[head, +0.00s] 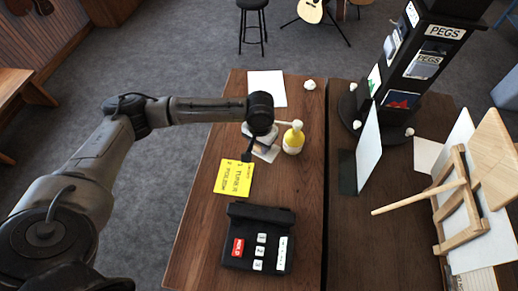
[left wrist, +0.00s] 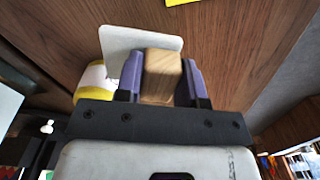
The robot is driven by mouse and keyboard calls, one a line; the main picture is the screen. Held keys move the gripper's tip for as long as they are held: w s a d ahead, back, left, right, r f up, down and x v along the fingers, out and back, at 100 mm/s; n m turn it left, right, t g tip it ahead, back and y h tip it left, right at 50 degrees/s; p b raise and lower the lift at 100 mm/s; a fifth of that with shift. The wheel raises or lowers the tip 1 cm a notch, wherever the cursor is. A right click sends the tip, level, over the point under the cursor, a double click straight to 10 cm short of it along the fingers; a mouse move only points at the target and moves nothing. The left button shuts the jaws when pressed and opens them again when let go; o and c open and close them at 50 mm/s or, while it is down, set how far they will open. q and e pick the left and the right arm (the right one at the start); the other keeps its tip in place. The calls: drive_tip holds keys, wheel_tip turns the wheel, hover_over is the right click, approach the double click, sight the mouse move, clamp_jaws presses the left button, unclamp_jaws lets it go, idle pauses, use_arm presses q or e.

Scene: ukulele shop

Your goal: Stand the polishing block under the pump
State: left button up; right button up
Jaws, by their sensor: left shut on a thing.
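My left gripper (head: 262,132) is over the wooden counter, just left of the pump bottle. In the left wrist view its purple fingers (left wrist: 160,82) are shut on a wooden polishing block (left wrist: 162,72), one finger on each side. The block is hidden under the wrist in the head view. The yellow pump bottle (head: 293,140) stands upright, its white spout pointing left toward the gripper. The bottle (left wrist: 93,82) also shows left of the fingers in the left wrist view. I cannot tell whether the block touches the counter. My right gripper is not in view.
A pale card (left wrist: 135,42) lies by the block. A yellow note (head: 233,177) and a black keypad device (head: 258,238) are nearer on the counter (head: 205,235). White paper (head: 267,86) lies at the back. An upright panel (head: 369,145) and peg stand (head: 420,60) are right.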

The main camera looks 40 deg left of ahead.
sight(259, 151)
use_arm(q)
drive_tip(key=shift+a+f, duration=0.2)
drive_tip(key=shift+f, duration=1.9)
drive_tip(key=shift+f+p, duration=0.15)
drive_tip(key=shift+p, duration=0.15)
drive_tip(key=o, duration=0.9)
wheel_tip(259, 151, up, 11)
drive_tip(key=shift+f+b, duration=0.15)
drive_tip(key=shift+b, duration=0.2)
drive_tip(key=shift+o, duration=0.6)
drive_tip(key=shift+r, duration=0.8)
